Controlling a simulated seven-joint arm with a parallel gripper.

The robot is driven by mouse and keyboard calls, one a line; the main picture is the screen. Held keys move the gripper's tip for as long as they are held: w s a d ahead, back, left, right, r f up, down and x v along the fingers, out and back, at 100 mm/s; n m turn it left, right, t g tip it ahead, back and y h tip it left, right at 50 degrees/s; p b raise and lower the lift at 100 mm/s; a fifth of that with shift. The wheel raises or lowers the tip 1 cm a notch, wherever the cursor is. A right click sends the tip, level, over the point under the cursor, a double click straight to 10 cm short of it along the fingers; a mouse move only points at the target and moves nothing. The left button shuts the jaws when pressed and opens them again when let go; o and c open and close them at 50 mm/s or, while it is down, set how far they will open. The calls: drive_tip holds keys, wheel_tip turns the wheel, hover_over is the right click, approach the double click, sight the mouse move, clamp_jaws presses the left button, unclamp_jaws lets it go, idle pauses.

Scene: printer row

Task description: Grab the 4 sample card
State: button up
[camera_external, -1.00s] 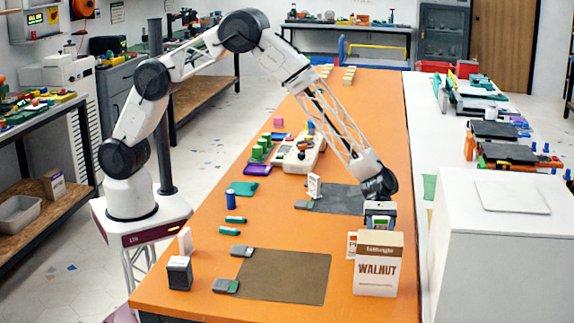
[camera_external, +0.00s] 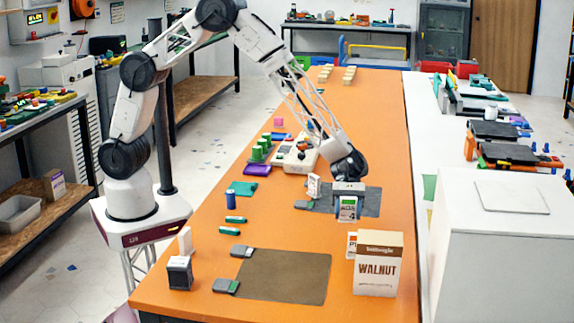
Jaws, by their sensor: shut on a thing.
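Another white card (camera_external: 314,186) stands just left of my gripper. A further white card (camera_external: 351,244) with orange-brown print shows partly behind the WALNUT box (camera_external: 378,270).
The orange table (camera_external: 200,292) carries a brown mat (camera_external: 283,277) at the front, grey clips (camera_external: 226,286), a dark block (camera_external: 179,273), a blue cylinder (camera_external: 231,200) and a beige device (camera_external: 294,160). A white cabinet (camera_external: 500,250) stands right.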

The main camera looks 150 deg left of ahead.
drive_tip(key=shift+s+d+r, duration=0.1)
drive_tip(key=shift+s+d, duration=0.4)
drive_tip(key=shift+s, duration=0.35)
drive_tip(key=shift+s+d+r, duration=0.1)
drive_tip(key=shift+s+d, duration=0.35)
drive_tip(key=shift+s, duration=0.35)
drive_tip(key=shift+s+d+r, duration=0.1)
drive_tip(key=shift+s+d, duration=0.4)
drive_tip(key=shift+s, duration=0.35)
